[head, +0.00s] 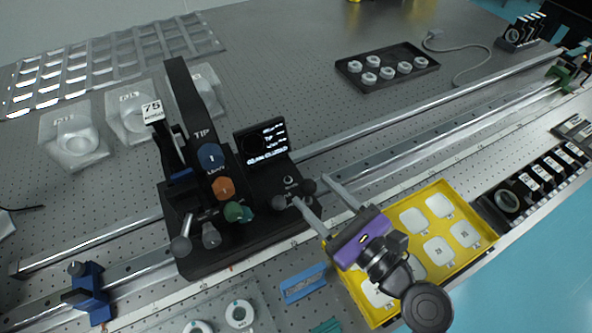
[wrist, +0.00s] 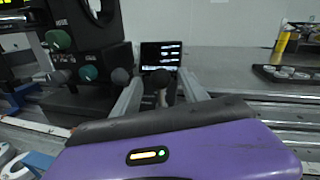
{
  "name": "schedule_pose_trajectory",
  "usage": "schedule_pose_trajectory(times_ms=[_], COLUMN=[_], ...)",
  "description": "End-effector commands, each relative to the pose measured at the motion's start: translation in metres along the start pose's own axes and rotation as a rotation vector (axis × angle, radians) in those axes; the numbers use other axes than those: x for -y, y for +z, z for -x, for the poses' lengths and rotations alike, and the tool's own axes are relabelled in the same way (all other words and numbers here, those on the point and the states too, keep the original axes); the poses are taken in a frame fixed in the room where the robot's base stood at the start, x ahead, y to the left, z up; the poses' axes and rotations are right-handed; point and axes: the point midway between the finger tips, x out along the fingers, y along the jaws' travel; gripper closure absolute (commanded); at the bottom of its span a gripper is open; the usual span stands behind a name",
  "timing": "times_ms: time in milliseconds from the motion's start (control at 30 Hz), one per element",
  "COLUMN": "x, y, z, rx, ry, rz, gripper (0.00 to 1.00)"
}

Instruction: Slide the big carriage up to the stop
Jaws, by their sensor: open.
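The big carriage (head: 225,235) is a black unit with a tall upright, blue, orange and green knobs and a small lit screen (head: 265,143). It sits across the rails left of centre; part of it shows at left in the wrist view (wrist: 88,100). A blue block with a knob (head: 90,290), which looks like the stop, is on the rail to its left, with a gap between. My gripper (head: 311,190) is open at the carriage's right side. A dark round knob (wrist: 161,78) shows between its fingers in the wrist view; I cannot tell whether they touch it.
A yellow tray (head: 455,205) with white pieces lies below and right of my gripper. A black tray (head: 388,86) of white nuts stands behind the rails. The rails (head: 430,105) run clear to the right, with a green block (head: 563,76) near the far end.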

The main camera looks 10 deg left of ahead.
Motion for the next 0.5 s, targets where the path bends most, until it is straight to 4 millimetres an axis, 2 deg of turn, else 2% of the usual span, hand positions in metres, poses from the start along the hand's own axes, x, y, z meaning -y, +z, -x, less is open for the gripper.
schedule_pose_trajectory(times_ms=[100,300,500], x=[0.0,0.0,0.0], y=[0.002,0.001,0.001], z=[-0.021,-0.047,-0.058], rx=[0.003,0.001,0.001], ry=[0.001,0.0,-0.001], rz=[0.002,0.003,0.003], gripper=[0.49,0.49,0.49])
